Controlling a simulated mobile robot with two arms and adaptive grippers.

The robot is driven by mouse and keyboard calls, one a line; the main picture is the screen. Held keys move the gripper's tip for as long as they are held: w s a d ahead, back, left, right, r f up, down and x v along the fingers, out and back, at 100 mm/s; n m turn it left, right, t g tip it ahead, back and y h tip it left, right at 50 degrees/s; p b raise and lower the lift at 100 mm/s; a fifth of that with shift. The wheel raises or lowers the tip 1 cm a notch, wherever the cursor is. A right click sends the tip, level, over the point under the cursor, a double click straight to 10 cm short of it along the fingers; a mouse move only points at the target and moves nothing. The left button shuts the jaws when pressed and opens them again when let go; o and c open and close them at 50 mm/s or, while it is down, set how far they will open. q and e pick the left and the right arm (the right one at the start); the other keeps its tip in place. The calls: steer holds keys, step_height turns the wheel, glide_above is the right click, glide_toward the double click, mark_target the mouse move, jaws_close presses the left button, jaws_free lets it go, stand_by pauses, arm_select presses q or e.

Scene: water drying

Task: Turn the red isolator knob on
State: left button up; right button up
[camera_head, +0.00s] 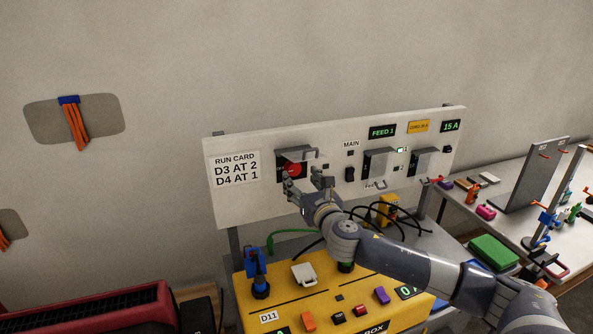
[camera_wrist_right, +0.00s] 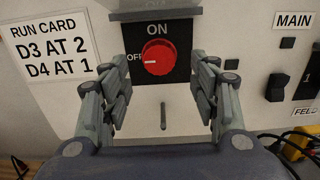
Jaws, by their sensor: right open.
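The red isolator knob (camera_head: 292,170) sits on a black plate at the left of the white panel. It also shows in the right wrist view (camera_wrist_right: 157,57), with ON above and OFF at its left. Its white mark points left, toward OFF. My right gripper (camera_head: 307,188) is in front of the knob and slightly below it. In the right wrist view its open, empty fingers (camera_wrist_right: 163,90) stand left and right of the knob, apart from it. My left gripper is not in view.
A grey flap (camera_wrist_right: 155,14) juts out above the knob. A run card (camera_head: 236,170) is at its left. Two more covered switches (camera_head: 378,163) are on the panel's right. A yellow box (camera_head: 300,287) with coloured parts stands below, with cables behind it.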

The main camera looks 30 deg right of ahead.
mark_target(295, 170)
steer(key=x, duration=0.2)
steer(key=shift+w+r+p, duration=0.2)
steer(key=shift+w+p, duration=0.1)
steer(key=shift+w, duration=0.1)
steer(key=shift+w+d, duration=0.1)
steer(key=shift+w, duration=0.2)
steer(key=shift+w+f, duration=0.15)
steer(key=shift+w, duration=0.15)
steer(key=shift+s, duration=0.1)
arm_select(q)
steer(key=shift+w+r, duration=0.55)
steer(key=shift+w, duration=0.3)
arm_select(e)
steer(key=c, duration=1.1)
